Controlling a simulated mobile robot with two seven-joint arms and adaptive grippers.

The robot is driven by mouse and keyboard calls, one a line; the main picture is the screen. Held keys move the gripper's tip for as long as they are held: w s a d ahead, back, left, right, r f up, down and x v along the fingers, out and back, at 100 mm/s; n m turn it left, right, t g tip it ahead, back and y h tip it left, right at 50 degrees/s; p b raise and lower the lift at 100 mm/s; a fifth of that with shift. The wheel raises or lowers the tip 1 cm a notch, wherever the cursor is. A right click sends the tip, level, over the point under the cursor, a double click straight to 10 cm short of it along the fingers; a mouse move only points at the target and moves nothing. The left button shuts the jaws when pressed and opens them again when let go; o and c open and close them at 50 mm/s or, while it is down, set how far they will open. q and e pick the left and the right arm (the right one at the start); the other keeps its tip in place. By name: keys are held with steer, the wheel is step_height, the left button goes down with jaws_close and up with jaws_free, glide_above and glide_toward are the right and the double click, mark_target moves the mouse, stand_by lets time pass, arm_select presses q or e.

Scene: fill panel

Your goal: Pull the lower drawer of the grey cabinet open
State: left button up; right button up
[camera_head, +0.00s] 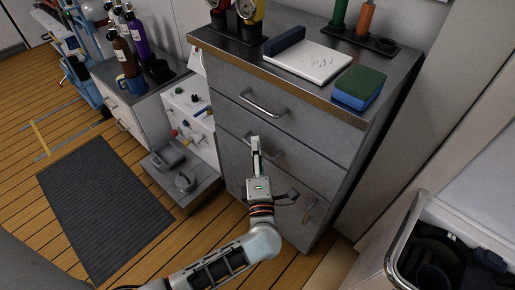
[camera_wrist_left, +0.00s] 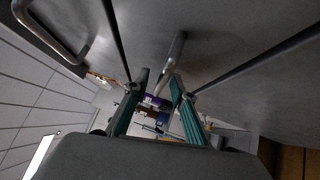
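The grey cabinet (camera_head: 230,120) stands at the centre of the head view. Its upper drawer has a bar handle (camera_head: 264,104). The lower drawer (camera_head: 315,175) below it appears shut, and its bar handle (camera_head: 272,152) is partly covered by my left gripper (camera_head: 256,146). In the left wrist view my left gripper (camera_wrist_left: 160,80) has its two green-padded fingers apart. The lower drawer's handle (camera_wrist_left: 173,58) shows between and just beyond the fingertips; whether they touch it I cannot tell. My right gripper is not in view.
A white board (camera_head: 308,60) and a green-blue sponge (camera_head: 360,86) lie on the cabinet top. A low cabinet (camera_head: 125,100) stands left, and an open bin (camera_head: 450,255) is at lower right. A dark mat (camera_head: 103,207) covers the floor.

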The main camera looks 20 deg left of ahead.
arm_select(q)
steer(key=shift+w, duration=0.1)
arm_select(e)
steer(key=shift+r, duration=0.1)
arm_select(q)
jaws_close()
steer(key=shift+a, duration=0.1)
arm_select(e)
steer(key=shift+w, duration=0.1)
